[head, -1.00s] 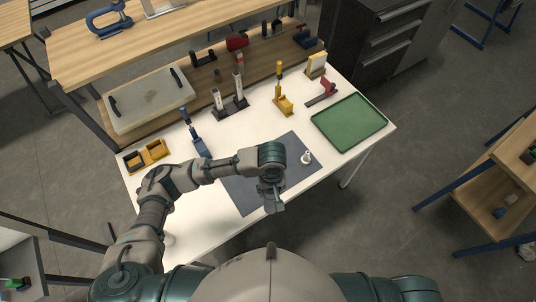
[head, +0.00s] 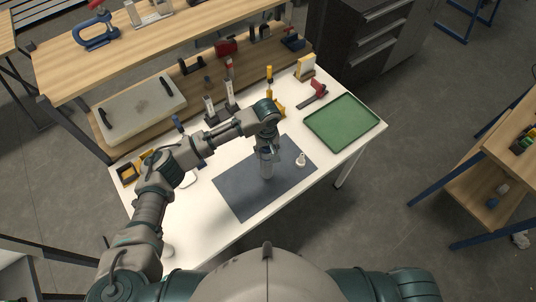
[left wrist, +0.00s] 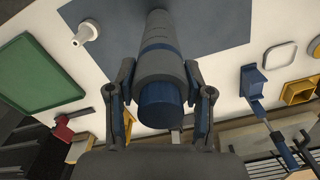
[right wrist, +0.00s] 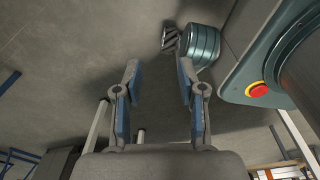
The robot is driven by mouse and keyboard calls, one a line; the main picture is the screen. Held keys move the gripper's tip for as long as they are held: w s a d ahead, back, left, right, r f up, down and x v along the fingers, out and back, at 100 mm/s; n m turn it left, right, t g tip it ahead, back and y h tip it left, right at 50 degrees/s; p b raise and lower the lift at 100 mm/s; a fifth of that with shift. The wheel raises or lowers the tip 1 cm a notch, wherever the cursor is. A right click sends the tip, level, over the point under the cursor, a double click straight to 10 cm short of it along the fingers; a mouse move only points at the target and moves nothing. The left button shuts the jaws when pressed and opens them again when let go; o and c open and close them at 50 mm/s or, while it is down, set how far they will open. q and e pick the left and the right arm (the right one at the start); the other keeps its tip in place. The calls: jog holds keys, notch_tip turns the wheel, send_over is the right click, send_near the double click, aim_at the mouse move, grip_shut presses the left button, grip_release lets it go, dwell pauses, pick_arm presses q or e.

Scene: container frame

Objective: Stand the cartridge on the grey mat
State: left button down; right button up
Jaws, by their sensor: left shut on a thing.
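The cartridge is a grey cylinder with a blue band and a blue end; it shows best in the left wrist view (left wrist: 158,62). My left gripper (head: 267,151) is shut around it near its blue end. In the head view the cartridge (head: 267,168) looks roughly upright over the middle of the grey mat (head: 240,190). I cannot tell whether its lower end touches the mat (left wrist: 215,25). My right gripper (right wrist: 158,85) is open and empty, over the floor, away from the table.
A small white fitting (head: 301,159) stands on the mat to the right of the cartridge. A green tray (head: 342,122) lies further right. Clamps and yellow bins (head: 127,173) line the table's back. The mat's front part is clear.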

pick_arm(q)
notch_tip(320, 180, down, 3)
jog(key=shift+a+f+p, duration=0.1)
jog(key=shift+a+p, duration=0.05)
jog(key=shift+p, duration=0.15)
jog(key=shift+d+f, duration=0.1)
jog(key=shift+d, duration=0.5)
jog(key=c, duration=0.7)
grip_release()
jog(key=shift+d, duration=0.1)
jog(key=shift+o, duration=1.2)
jog(key=shift+s+d, duration=0.1)
jog(key=shift+a, duration=0.6)
notch_tip(320, 180, up, 4)
jog(key=shift+r+b, duration=0.25)
jog(key=shift+b, duration=0.05)
jog(key=r, duration=0.4)
jog(key=d+r, duration=0.1)
jog(key=r, duration=0.1)
jog(key=shift+r+b, duration=0.15)
jog(key=shift+b, duration=0.15)
jog(key=shift+r, duration=0.55)
jog(key=shift+a, duration=0.3)
pick_arm(e)
jog(key=shift+s+a+f, duration=0.2)
jog(key=shift+s+f, duration=0.1)
jog(key=shift+s, duration=0.15)
